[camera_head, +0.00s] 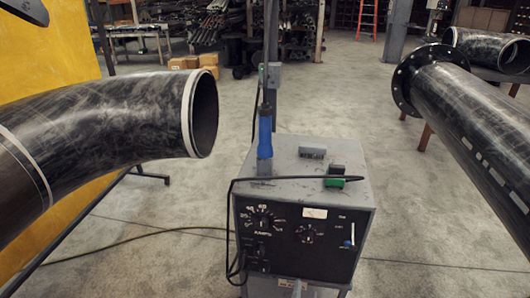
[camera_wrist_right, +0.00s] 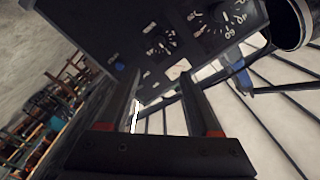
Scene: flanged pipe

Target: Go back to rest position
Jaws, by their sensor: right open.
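My right gripper (camera_wrist_right: 160,88) is open in the right wrist view, with a gap between its two dark fingers and nothing seen between them. It faces the dark front panel of the welding machine (camera_wrist_right: 130,28), which shows dials and white markings. In the head view the grey machine (camera_head: 302,243) stands in the middle, with a blue-handled tool (camera_head: 265,138) upright on its top. My right gripper cannot be made out clearly in the head view.
A black elbow pipe (camera_head: 110,123) reaches in from the left, its open end near the machine. A black flanged pipe (camera_head: 470,125) lies at the right. A grey block (camera_head: 312,152) and a green-ended block (camera_head: 336,182) lie on the machine top. A cable hangs over its front.

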